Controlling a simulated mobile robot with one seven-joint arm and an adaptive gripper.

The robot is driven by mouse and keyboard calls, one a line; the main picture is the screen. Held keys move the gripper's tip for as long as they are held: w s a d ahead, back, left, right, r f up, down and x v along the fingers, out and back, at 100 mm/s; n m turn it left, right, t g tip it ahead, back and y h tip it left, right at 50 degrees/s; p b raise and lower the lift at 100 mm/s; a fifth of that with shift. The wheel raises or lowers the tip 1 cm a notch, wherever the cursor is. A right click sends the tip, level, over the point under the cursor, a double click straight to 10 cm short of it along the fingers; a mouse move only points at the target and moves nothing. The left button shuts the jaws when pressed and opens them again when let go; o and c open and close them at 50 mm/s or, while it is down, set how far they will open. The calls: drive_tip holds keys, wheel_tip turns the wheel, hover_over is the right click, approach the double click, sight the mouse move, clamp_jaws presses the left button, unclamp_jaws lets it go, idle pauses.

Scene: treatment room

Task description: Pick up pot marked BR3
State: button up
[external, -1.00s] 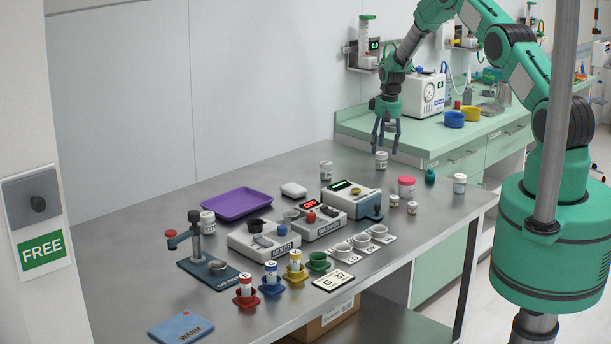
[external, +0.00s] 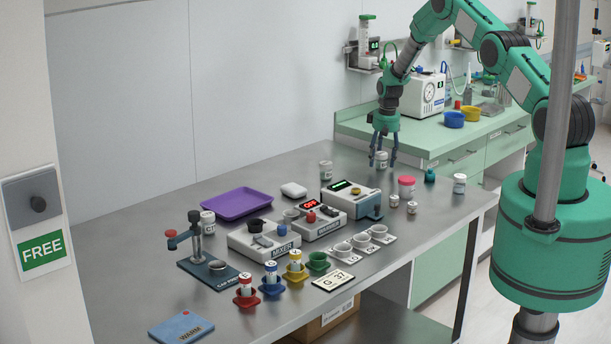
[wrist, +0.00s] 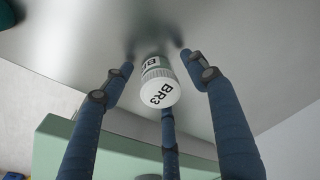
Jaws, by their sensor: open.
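The pot marked BR3 (wrist: 160,88) is white, with BR3 on its lid and more lettering on its side. In the wrist view it sits between my spread fingers. In the external view the pot (external: 381,160) stands upright at the back of the steel table. My gripper (external: 383,158) points down over it, with its fingers around the pot's sides. The gripper also shows in the wrist view (wrist: 158,70), open, with gaps visible between the fingers and the pot.
A pink-lidded jar (external: 406,186), a teal bottle (external: 430,175) and a white pot (external: 459,184) stand to the right. A grey device (external: 350,196) is in front. The green counter (external: 400,132) rises behind.

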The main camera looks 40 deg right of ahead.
sight(381, 153)
idle(0.4)
drive_tip(key=c, duration=1.2)
drive_tip(key=shift+c, duration=0.2)
drive_tip(key=shift+r, duration=0.25)
drive_tip(key=shift+r, duration=1.35)
drive_tip(key=shift+s+r, duration=0.15)
drive_tip(key=shift+r, duration=0.15)
drive_tip(key=s+a, duration=0.2)
drive_tip(key=s, duration=0.3)
drive_tip(key=s+a+r, duration=0.1)
drive_tip(key=s+a, duration=0.1)
drive_tip(key=s, duration=0.2)
drive_tip(key=s+a+b, duration=0.1)
drive_tip(key=s, duration=0.4)
drive_tip(key=shift+s+a+r, duration=0.15)
drive_tip(key=shift+s+a, duration=0.15)
drive_tip(key=shift+a, duration=0.1)
